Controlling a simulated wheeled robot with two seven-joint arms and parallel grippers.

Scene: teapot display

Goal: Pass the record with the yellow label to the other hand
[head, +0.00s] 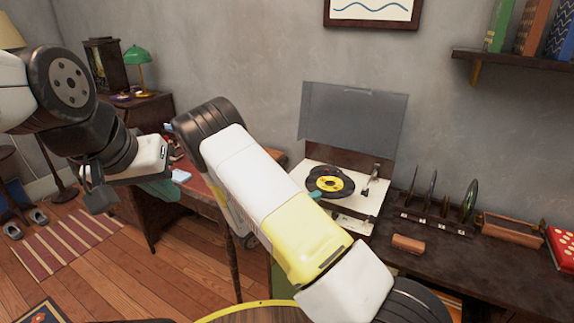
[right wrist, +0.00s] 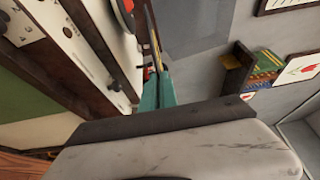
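The record with the yellow label (head: 330,182) shows in the head view over the turntable (head: 350,205), its label facing me. A teal fingertip of my right gripper (head: 315,195) is at its near edge; most of that gripper is hidden behind my right arm. In the right wrist view, the teal fingers of my right gripper (right wrist: 157,93) are close together on a thin dark edge, the record seen edge-on (right wrist: 151,35). My left gripper (head: 97,190) is at the left of the head view, well away from the record. Its finger opening is not clear.
The turntable's lid (head: 352,118) stands raised behind it. To the right, several records (head: 440,200) stand in a rack (head: 436,223) on the dark cabinet, near a brown block (head: 408,244) and a wooden tray (head: 512,230). A shelf (head: 520,60) hangs above.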

